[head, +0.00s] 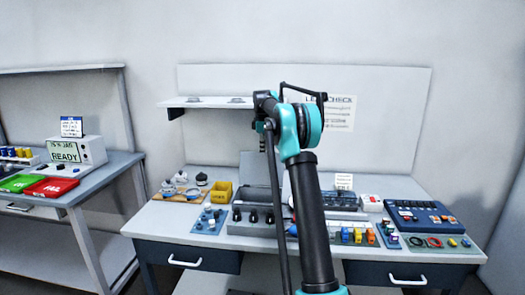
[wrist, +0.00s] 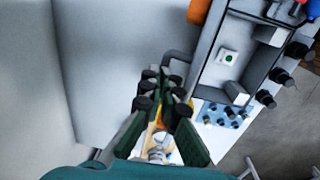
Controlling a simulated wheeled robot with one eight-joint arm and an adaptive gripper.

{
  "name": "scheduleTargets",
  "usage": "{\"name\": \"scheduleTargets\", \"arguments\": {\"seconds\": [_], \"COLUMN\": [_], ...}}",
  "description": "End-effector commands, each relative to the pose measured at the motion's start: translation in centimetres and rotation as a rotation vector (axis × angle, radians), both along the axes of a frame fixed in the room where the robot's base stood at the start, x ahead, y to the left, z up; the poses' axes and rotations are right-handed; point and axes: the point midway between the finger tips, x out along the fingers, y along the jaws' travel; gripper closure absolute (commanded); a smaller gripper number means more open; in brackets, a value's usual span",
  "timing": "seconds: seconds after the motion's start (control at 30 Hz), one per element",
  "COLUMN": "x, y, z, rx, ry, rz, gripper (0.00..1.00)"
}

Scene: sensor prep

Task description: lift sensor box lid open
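The sensor box appears to be the grey case (head: 275,229) with black knobs along its front, left of my arm on the bench. It also shows in the wrist view (wrist: 205,75), with its top uncovered and a small white part with a green dot inside. A grey panel (head: 253,168) stands upright behind the case and looks like its lid, raised. My gripper (wrist: 164,80) shows in the wrist view beside the case's back left corner. Its fingers are a little apart, with nothing clearly between them. A dark bent bar (wrist: 179,58) is close to the fingertips; contact cannot be told.
A yellow bin (head: 221,192) and a tray of round sensors stand left of the case. A blue mat (head: 209,221) with small parts lies in front of them. A blue panel (head: 432,217) is at the right. A side bench (head: 103,170) stands left.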

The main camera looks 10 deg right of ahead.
Motion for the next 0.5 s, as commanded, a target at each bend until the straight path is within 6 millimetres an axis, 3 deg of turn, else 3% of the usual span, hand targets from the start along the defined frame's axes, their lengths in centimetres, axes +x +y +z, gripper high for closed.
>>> {"name": "scheduleTargets", "arguments": {"seconds": [0.03,0.23,0.5], "x": [0.96,0.98,0.98], "y": [-0.82,-0.84,-0.84], "z": [-1.72,-1.71,-1.72], "rx": [-0.008,-0.009,-0.008], "ry": [-0.014,-0.015,-0.014], "rz": [-0.005,-0.005,-0.005], "gripper": [0.97,0.73,0.71]}}
